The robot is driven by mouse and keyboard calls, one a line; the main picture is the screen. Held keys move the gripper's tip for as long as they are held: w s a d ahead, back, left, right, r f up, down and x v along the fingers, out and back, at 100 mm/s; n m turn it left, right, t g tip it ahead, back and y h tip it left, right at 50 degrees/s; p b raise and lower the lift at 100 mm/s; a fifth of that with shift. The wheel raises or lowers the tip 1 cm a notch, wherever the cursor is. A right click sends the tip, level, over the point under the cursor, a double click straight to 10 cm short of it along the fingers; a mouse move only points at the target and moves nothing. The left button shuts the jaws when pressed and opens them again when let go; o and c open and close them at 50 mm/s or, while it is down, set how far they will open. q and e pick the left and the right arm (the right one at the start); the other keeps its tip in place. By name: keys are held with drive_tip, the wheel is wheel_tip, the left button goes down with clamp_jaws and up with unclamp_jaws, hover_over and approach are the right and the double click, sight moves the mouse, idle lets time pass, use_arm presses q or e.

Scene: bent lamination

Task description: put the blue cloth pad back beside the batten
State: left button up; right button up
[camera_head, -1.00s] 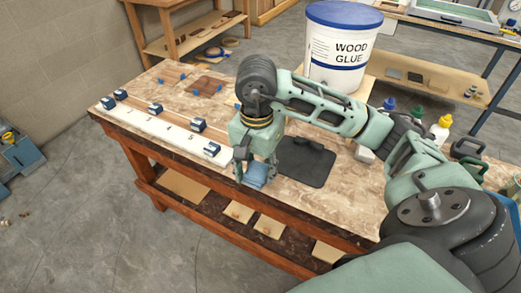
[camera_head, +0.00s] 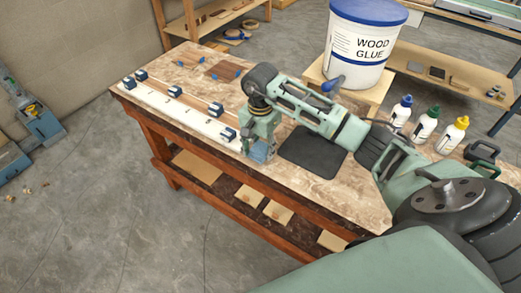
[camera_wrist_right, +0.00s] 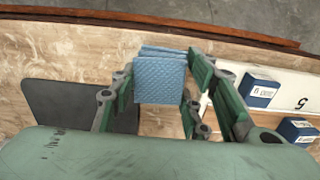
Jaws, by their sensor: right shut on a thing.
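The blue cloth pad (camera_wrist_right: 159,79) is a folded, quilted light-blue square, held between the fingers of my right gripper (camera_wrist_right: 160,84) in the right wrist view. In the head view, the pad (camera_head: 260,154) shows small below my right gripper (camera_head: 259,150), near the table's front edge. I cannot tell whether it touches the tabletop. My left gripper is out of view.
A dark mat (camera_head: 313,153) lies right of the gripper. A wood glue bucket (camera_head: 362,50) and several small bottles (camera_head: 426,124) stand behind and right.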

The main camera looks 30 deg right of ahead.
sight(260, 149)
wheel_tip(260, 149, down, 2)
drive_tip(key=shift+f, duration=0.2)
drive_tip(key=o, duration=1.1)
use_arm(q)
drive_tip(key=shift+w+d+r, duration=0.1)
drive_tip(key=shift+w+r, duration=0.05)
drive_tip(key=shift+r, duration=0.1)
use_arm(e)
drive_tip(key=shift+r, duration=0.15)
drive_tip(key=shift+w+r, duration=0.1)
drive_tip(key=shift+r, duration=0.3)
use_arm(q)
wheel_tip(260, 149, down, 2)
drive_tip(key=b, duration=0.2)
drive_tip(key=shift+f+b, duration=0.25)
drive_tip(key=shift+b, duration=0.05)
use_arm(e)
wheel_tip(260, 149, up, 11)
drive_tip(key=shift+r, duration=0.1)
